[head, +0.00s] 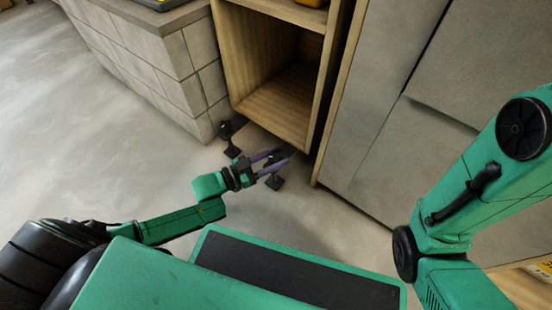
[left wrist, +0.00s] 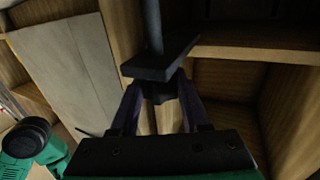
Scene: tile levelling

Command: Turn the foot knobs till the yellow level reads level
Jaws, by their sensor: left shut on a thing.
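The wooden cabinet (head: 268,115) stands on black feet between a tiled block and grey panels. My left gripper (head: 281,157) reaches under its front edge and is shut on the knob of the near foot (head: 275,183). In the left wrist view, the dark knob (left wrist: 160,91) sits between the two fingers, beside the foot's square plate (left wrist: 158,64) and its rod. Another black foot (head: 230,142) stands farther left. A yellow thing (head: 312,3) is cut off at the top edge, so I cannot tell whether it is the level or read it. My right gripper is out of view.
The tiled block (head: 150,65) stands close to the cabinet's left, with a dark and yellow object (head: 158,4) on top. Tall grey panels (head: 385,125) stand close on the right. The floor (head: 70,150) at the left is clear.

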